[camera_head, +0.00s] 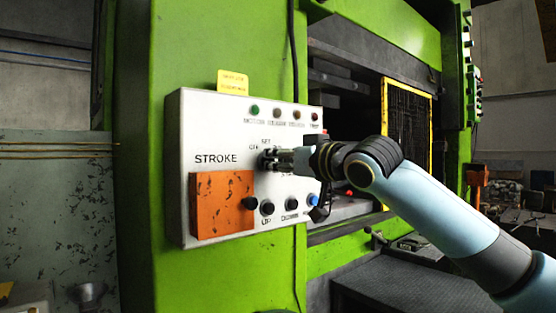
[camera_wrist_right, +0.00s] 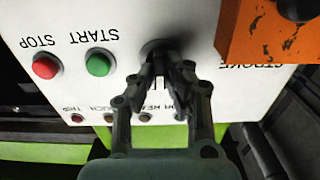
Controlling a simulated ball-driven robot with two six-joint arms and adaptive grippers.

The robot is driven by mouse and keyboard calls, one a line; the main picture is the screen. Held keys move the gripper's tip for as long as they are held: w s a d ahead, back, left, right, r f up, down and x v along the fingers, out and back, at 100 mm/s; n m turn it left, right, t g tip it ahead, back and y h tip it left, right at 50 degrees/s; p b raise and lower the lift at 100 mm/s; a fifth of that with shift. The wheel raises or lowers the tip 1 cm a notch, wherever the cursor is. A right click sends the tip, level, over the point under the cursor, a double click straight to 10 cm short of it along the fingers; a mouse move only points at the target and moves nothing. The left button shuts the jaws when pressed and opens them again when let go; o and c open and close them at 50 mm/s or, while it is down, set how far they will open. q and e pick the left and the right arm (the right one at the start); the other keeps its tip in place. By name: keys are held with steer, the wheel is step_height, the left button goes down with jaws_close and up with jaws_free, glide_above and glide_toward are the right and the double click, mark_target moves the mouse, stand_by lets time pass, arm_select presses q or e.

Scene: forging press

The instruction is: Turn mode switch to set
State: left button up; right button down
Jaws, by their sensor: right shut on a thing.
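The mode switch (camera_head: 265,159) is a dark round knob on the white control panel (camera_head: 210,120). Small labels sit around it; "SET" appears to be just above it and "OFF" at its upper left. My right gripper (camera_head: 276,159) reaches in from the right and is shut on the switch. In the right wrist view, the dark base of the switch (camera_wrist_right: 156,47) shows behind the closed fingertips (camera_wrist_right: 164,73). The fingers hide the switch's handle, so its pointing direction cannot be told. My left gripper is not in view.
An orange box (camera_head: 222,206) projects from the panel's lower left. Dark knobs (camera_head: 267,207) and a blue button (camera_head: 312,199) line the bottom. The green START (camera_wrist_right: 100,62) and red STOP (camera_wrist_right: 45,66) buttons sit beside the switch. Indicator lamps (camera_head: 255,109) run along the top.

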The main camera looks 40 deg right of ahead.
mark_target(266, 113)
steer(key=c, duration=1.4)
jaws_free()
step_height(266, 113, up, 10)
steer(key=shift+f, duration=0.1)
